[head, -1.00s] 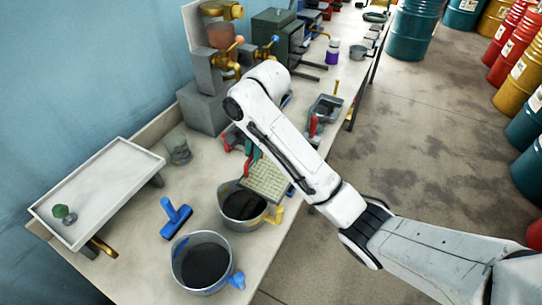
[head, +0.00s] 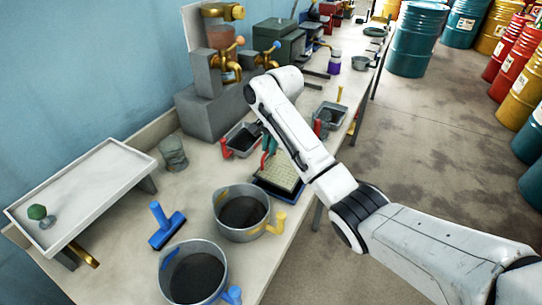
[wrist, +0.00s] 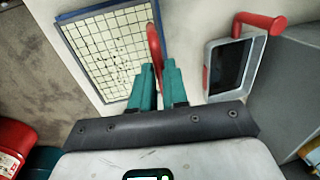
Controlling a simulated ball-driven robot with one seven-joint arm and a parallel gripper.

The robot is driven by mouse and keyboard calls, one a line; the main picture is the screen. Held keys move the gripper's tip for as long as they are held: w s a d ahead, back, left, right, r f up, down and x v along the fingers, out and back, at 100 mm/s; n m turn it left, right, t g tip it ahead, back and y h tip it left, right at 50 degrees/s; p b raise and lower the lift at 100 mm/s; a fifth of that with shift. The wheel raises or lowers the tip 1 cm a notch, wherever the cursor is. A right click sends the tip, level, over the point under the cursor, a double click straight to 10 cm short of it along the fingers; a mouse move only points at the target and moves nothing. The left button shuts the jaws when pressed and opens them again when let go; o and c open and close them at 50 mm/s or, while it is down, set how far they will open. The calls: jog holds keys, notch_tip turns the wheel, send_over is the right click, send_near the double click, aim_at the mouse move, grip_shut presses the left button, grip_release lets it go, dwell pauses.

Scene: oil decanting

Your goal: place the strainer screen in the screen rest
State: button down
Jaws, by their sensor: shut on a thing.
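The strainer screen (head: 281,171) is a cream mesh panel with a red handle. My gripper (head: 268,146) has teal fingers shut on that handle, which stands between the fingertips (wrist: 157,66) in the wrist view. The screen rest (head: 278,197) is a dark blue tray on the bench, directly under the screen. In the wrist view the blue rim (wrist: 72,49) shows along the left and top edges of the mesh (wrist: 108,52). I cannot tell whether the screen touches the rest or hangs slightly above it. My arm hides part of both.
A pot with a yellow handle (head: 240,232) and a pot with a blue handle (head: 161,277) stand nearer. A grey tray with a red handle (head: 231,152) is close on the left, another grey tray (head: 327,104) behind.

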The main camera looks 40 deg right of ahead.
aim_at(271, 161)
jog(key=shift+w+d+f, duration=0.2)
jog(key=shift+d+f, duration=0.15)
jog(key=shift+f, duration=0.15)
jog(key=shift+d+f+p, duration=0.1)
jog(key=shift+f+p, duration=0.3)
jog(key=shift+f, duration=1.2)
jog(key=c, duration=1.1)
grip_release()
jog(key=shift+c, duration=0.2)
notch_tip(271, 161, up, 12)
jog(key=s, duration=0.2)
jog(key=shift+d, duration=0.35)
jog(key=shift+f, duration=0.1)
